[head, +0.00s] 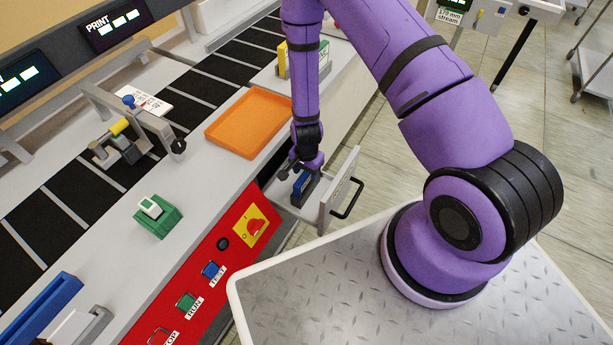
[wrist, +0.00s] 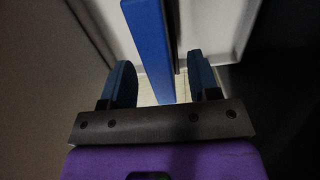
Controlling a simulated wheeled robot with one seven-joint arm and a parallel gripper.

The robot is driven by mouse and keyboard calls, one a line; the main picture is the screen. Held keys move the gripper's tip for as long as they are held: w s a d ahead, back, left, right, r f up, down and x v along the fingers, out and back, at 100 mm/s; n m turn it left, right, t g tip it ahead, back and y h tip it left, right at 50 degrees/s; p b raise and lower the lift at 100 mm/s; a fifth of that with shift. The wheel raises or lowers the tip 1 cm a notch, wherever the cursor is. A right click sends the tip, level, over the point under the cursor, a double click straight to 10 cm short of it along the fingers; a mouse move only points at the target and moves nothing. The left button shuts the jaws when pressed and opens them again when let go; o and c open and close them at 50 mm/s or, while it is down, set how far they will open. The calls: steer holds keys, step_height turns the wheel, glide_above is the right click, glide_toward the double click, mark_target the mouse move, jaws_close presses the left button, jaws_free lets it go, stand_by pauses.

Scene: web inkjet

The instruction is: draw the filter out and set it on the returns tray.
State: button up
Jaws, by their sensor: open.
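The filter looks to be an upright blue slab (head: 300,183), standing in a pulled-out drawer (head: 338,190) with a pale front and black handle. In the wrist view the blue slab (wrist: 150,45) runs down from the top edge to between my fingers. My gripper (head: 299,168) is open, pointing down at the slab. In the wrist view its two dark fingers (wrist: 161,82) stand apart on either side of the slab, with a gap showing on each side. An empty orange tray (head: 250,121) lies on the machine's grey top, left of my gripper; I see no label on it.
A green block with a white top (head: 157,215) sits on the grey top. A red control panel (head: 209,276) with a yellow-backed knob faces front, left of the drawer. A yellow and white box (head: 283,61) stands behind my forearm. The dark belt (head: 85,180) runs beyond the tray.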

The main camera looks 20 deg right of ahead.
steer(key=shift+r, duration=3.5)
